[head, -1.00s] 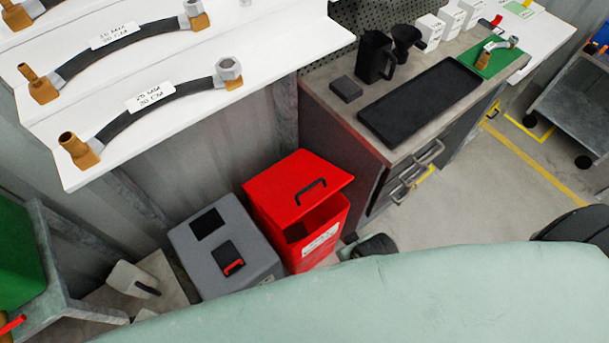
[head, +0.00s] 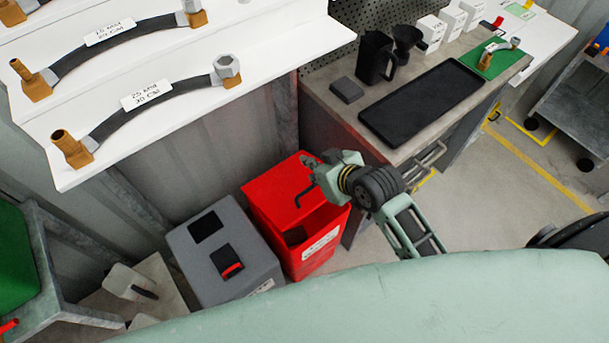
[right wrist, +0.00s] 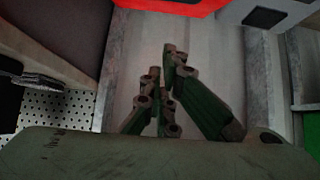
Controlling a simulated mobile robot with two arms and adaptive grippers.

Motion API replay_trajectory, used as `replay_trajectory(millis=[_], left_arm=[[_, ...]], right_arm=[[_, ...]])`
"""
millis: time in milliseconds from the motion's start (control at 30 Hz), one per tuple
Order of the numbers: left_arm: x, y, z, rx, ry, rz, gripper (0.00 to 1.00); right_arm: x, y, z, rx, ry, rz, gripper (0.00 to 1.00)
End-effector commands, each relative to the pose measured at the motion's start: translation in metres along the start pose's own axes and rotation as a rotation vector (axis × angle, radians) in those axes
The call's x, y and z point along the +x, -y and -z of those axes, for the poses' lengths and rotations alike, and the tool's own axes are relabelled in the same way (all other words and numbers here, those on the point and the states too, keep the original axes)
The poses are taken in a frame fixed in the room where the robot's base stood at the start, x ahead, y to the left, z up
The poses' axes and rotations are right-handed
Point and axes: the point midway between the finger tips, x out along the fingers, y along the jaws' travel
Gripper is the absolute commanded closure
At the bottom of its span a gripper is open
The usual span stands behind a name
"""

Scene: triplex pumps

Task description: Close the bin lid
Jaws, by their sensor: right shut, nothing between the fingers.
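The red bin (head: 322,258) stands on the floor beside the workbench. Its red lid (head: 268,190) is tilted up, with a dark gap at the front between lid and bin. A black handle (head: 303,193) sits on the lid, partly hidden by my right gripper. My right gripper (head: 308,166) is over the lid's right side near the handle, shut and empty; whether it touches the lid cannot be told. In the right wrist view its fingers (right wrist: 163,95) show with a strip of red (right wrist: 175,6) at the top edge. My left gripper is not in view.
A grey box (head: 222,252) stands directly left of the bin. The workbench (head: 350,112) with a black tray (head: 422,100) is to the right. A white shelf (head: 270,62) with hoses overhangs at the upper left. Open floor lies to the right.

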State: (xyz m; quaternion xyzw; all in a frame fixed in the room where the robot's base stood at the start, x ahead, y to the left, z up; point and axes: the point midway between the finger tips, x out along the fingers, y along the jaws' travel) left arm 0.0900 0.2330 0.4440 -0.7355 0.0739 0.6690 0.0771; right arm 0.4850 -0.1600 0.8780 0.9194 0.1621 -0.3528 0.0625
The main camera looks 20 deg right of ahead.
Motion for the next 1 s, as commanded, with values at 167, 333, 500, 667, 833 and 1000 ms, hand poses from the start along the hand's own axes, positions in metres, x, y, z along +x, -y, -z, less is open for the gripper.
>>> replay_trajectory(millis=[167,333,500,667,833,1000], left_arm=[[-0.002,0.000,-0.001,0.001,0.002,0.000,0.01],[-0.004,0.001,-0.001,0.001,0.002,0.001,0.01],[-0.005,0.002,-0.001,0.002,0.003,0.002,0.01],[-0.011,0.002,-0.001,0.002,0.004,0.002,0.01],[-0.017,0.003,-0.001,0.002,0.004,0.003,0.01],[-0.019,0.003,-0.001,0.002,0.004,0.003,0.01]], right_arm=[[0.021,0.001,0.000,0.003,0.001,0.001,1.00],[0.051,0.001,0.000,0.003,0.002,0.000,1.00],[0.080,0.000,0.000,0.003,0.003,0.000,1.00],[0.093,0.001,-0.009,0.002,0.008,0.000,1.00],[0.085,0.000,-0.030,0.001,0.004,-0.001,1.00],[0.083,0.000,-0.038,0.001,0.002,-0.001,1.00]])
